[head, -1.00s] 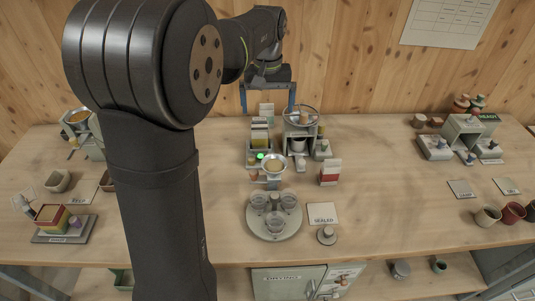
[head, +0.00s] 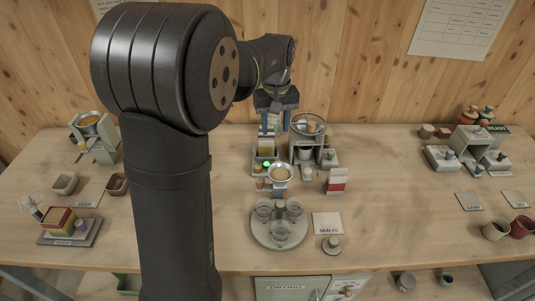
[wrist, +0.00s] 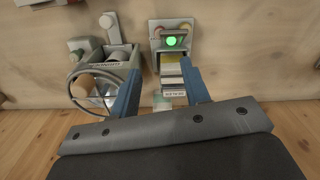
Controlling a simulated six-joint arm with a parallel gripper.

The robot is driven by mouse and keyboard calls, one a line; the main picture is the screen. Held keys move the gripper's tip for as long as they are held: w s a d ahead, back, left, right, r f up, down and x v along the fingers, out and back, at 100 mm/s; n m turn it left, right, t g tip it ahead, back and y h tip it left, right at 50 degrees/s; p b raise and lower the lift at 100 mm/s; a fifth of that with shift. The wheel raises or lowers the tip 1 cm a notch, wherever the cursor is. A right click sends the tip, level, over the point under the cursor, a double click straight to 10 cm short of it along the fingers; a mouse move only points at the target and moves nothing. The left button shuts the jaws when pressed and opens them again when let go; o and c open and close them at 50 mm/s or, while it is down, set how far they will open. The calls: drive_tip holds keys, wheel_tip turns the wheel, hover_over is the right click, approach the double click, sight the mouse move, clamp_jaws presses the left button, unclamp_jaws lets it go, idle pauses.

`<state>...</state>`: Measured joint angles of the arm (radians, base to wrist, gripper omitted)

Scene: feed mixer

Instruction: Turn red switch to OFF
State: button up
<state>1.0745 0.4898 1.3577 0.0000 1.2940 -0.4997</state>
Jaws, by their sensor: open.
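A small grey unit with a lit green lamp (head: 267,164) stands at the middle back of the table. In the wrist view its green lamp (wrist: 171,40) shows at top centre, with small reddish and tan parts beside it. I cannot make out a red switch or its position for certain. My gripper (head: 275,123) has two blue fingers, apart and empty, above and behind this unit. In the wrist view my gripper (wrist: 161,70) points toward it, with striped yellow, white and dark cards (wrist: 171,75) between the fingers.
A grey device with a round hoop (head: 308,124) stands close to the right of the unit. A red and white carton (head: 337,182) stands front right of it. A round tray with cups (head: 279,240) is nearer the front edge.

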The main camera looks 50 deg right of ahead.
wheel_tip(320, 180, down, 14)
drive_tip(key=shift+r, duration=0.1)
idle(0.4)
clamp_jaws()
